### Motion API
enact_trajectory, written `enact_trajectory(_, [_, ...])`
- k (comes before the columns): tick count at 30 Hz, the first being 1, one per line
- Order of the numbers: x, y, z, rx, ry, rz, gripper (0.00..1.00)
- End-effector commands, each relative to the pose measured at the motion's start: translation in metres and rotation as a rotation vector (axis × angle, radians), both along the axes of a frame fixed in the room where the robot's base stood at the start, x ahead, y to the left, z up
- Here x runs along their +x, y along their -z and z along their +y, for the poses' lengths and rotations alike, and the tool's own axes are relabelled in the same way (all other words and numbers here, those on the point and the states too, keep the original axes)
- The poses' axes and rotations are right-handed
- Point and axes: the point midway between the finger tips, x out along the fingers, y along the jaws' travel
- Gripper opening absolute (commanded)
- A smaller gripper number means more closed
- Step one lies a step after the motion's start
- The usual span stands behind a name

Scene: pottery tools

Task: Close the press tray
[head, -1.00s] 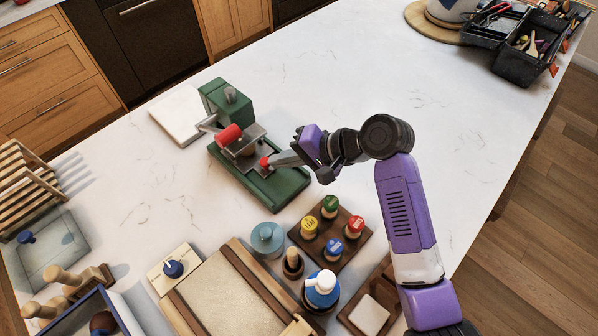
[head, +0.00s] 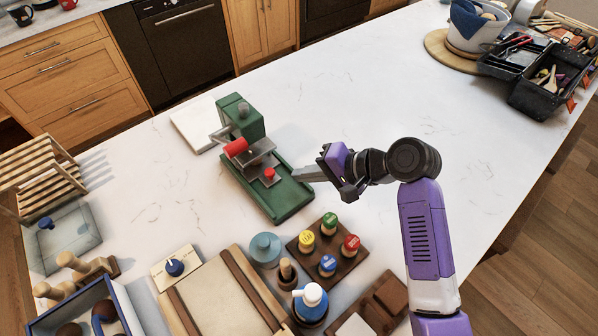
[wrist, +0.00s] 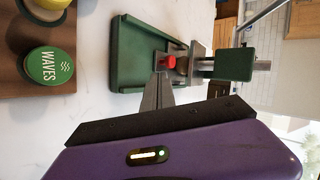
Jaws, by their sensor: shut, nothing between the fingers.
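The green press (head: 240,118) stands on the counter, with a red-ended lever (head: 236,147). Its metal press tray (head: 258,160) sits back toward the upright, with a red knob (head: 269,174) at its front. The front of the green base (head: 284,203) is bare. My gripper (head: 298,174) is shut and empty, just right of the knob and apart from it in the head view. In the wrist view, the closed fingertips (wrist: 161,76) show just below the red knob (wrist: 169,62). Whether the tray is fully in is hard to tell.
A wooden block with several coloured-top stamps (head: 327,244) stands in front of the press. A teal pot (head: 265,249) and a white-topped bottle (head: 311,298) are nearby. A white slab (head: 195,125) lies behind left.

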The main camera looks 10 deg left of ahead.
Motion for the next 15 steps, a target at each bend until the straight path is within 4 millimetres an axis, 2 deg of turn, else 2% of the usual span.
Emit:
enact_trajectory(12, [-0.010, -0.039, -0.054, 0.000, 0.001, -0.002, 0.00])
enact_trajectory(15, [-0.012, -0.045, -0.062, -0.001, -0.001, -0.001, 0.00])
